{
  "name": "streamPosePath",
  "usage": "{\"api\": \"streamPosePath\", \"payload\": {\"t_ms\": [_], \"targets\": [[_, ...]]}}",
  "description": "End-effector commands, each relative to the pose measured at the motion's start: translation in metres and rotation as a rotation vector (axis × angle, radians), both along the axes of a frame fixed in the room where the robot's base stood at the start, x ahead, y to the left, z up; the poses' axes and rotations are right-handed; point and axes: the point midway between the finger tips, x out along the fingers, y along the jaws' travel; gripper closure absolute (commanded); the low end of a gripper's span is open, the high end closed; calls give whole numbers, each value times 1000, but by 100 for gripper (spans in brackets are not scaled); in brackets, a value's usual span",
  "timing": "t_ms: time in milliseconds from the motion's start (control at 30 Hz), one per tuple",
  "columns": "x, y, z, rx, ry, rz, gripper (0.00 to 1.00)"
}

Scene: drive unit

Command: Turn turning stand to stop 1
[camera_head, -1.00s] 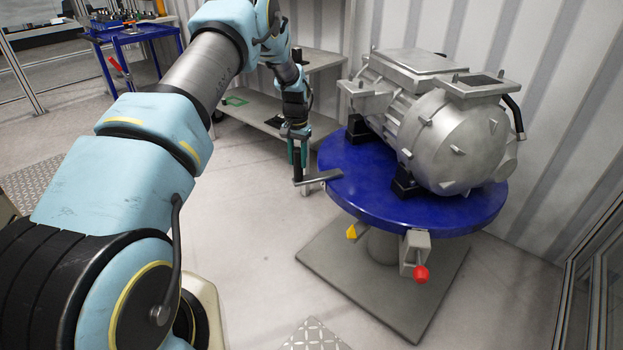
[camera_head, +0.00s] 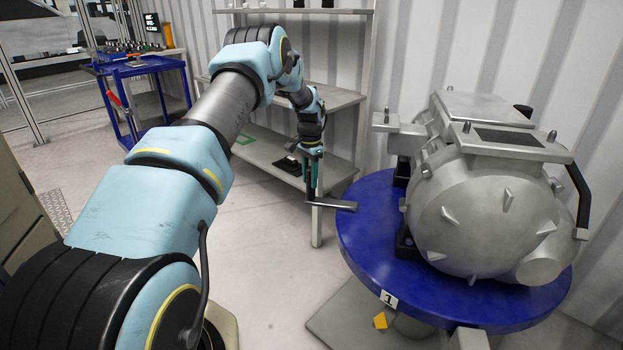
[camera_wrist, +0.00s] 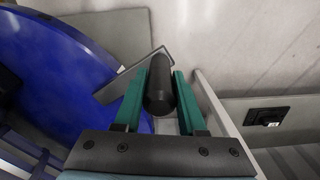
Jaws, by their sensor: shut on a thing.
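The turning stand is a round blue table (camera_head: 365,232) carrying a large grey metal drive unit (camera_head: 480,215). A white label with a 1 (camera_head: 389,299) sits on its front rim, just above and slightly right of a yellow pointer (camera_head: 380,321). A flat grey bar (camera_head: 336,204) sticks out from the table's left edge, with an upright black handle at its end. My gripper (camera_head: 312,190) is shut on this handle, beyond the table's left edge. In the wrist view the handle (camera_wrist: 159,86) stands between the two green fingers, with the blue table (camera_wrist: 62,70) to the left.
A grey shelf unit (camera_head: 270,155) stands close behind my gripper, with a black item on its lower shelf. A blue trolley (camera_head: 140,68) stands at the far left. A corrugated wall is behind the stand. The floor left of the stand is clear.

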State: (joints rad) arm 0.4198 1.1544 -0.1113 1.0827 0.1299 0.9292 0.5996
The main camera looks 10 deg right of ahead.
Motion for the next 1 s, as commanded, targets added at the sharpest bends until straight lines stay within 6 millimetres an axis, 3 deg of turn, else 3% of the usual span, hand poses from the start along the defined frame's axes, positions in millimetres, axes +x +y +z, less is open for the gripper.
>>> {"api": "streamPosePath", "payload": {"t_ms": [33,367,400,600,867,1000], "targets": [[8,0,2,-9,-22,6,100],[10,-1,4,-12,-29,7,100],[11,-1,5,-13,-29,8,56],[9,-2,4,-12,-25,6,33],[6,-2,3,-11,-19,4,31],[6,-3,12,-12,-20,3,31]]}}
